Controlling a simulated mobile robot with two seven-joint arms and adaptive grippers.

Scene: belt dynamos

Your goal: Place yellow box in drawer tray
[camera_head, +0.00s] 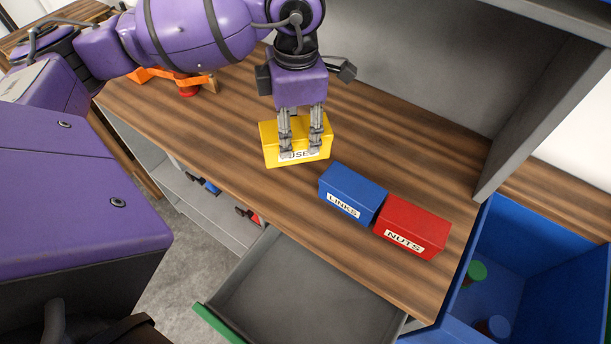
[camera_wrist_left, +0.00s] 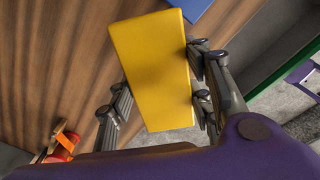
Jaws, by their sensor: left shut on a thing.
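The yellow box (camera_head: 268,144) has a white label, partly hidden by fingers. My left gripper (camera_head: 300,142) is shut on it, with fingers on both sides. In the left wrist view the yellow box (camera_wrist_left: 152,70) fills the middle between the fingers (camera_wrist_left: 160,100). It is over the wooden worktop; I cannot tell whether it touches the surface. The open drawer tray (camera_head: 300,295) is grey and empty where visible, with a green front edge, below the worktop's front. My right gripper is not in view.
A blue box labelled LINKS (camera_head: 350,192) and a red box labelled NUTS (camera_head: 412,227) stand on the worktop (camera_head: 230,100) right of the yellow box. A large blue bin (camera_head: 550,235) with several round-topped items is at the right. An orange item (camera_head: 165,75) lies at the back left.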

